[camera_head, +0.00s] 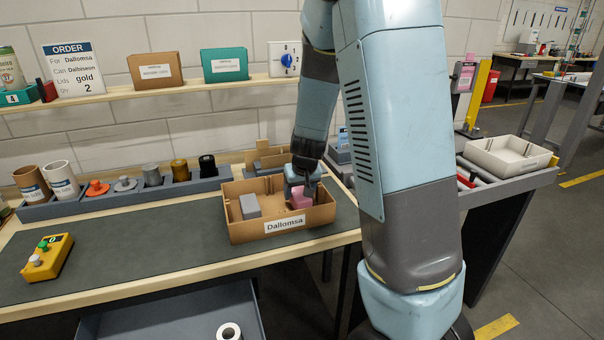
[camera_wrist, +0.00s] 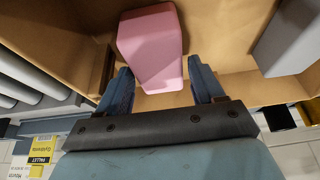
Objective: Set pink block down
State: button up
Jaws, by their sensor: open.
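The pink block (camera_head: 301,198) is inside the cardboard box labelled "Dallomsa" (camera_head: 240,232), in its right part. In the wrist view the pink block (camera_wrist: 152,45) sits ahead of and partly between my fingers, with gaps on both sides. My gripper (camera_wrist: 165,88) is open, pointing down into the box in the head view (camera_head: 300,188). A grey block (camera_head: 250,206) is in the box to the left of the pink block, and its side also shows in the wrist view (camera_wrist: 288,42). The pink block's underside is hidden.
The box stands on a dark mat (camera_head: 130,247) on the bench. A grey rack (camera_head: 125,198) with cups and several small parts runs behind it. A yellow button box (camera_head: 47,257) sits at left. A white tray (camera_head: 505,157) is on rollers at right.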

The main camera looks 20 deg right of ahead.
jog(key=v, duration=1)
jog(key=s+r, duration=0.7)
jog(key=s, duration=0.5)
jog(key=s+a+r+t, duration=0.1)
jog(key=s+r, duration=0.6)
jog(key=s, duration=0.5)
jog(key=shift+s, duration=0.35)
